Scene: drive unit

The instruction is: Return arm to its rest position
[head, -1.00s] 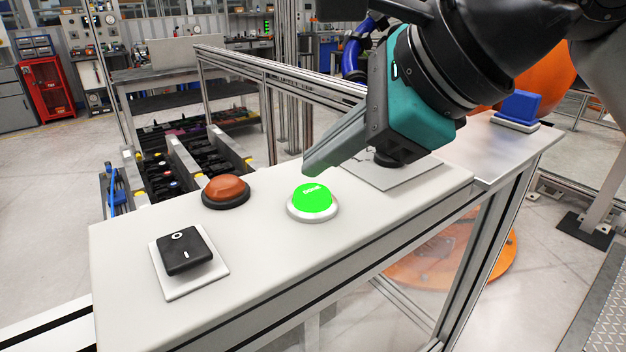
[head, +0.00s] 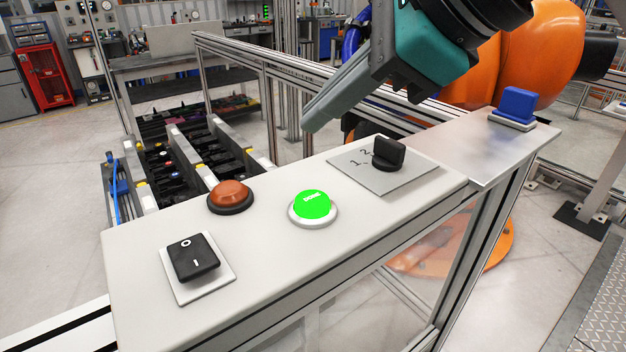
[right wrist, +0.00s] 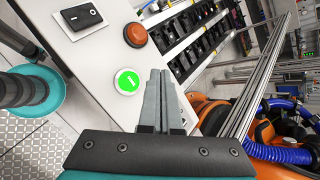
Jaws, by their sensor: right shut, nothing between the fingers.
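My right gripper (head: 308,118) is shut and empty in the head view. It hangs in the air above and behind the control panel (head: 270,250), clear of the buttons. In the right wrist view the closed fingers (right wrist: 160,75) point at the panel. My left gripper is not in view. On the panel, a green button (head: 311,206) is lit, and it also shows in the right wrist view (right wrist: 127,82). An orange-red button (head: 230,194) is beside it. A black rocker switch (head: 192,258) is at the left and a black rotary knob (head: 389,153) at the right.
A blue block (head: 518,104) sits on the metal plate at the panel's right end. An orange robot (head: 525,55) stands behind. Metal frame rails (head: 300,80) run behind the panel. The space above the panel's left part is clear.

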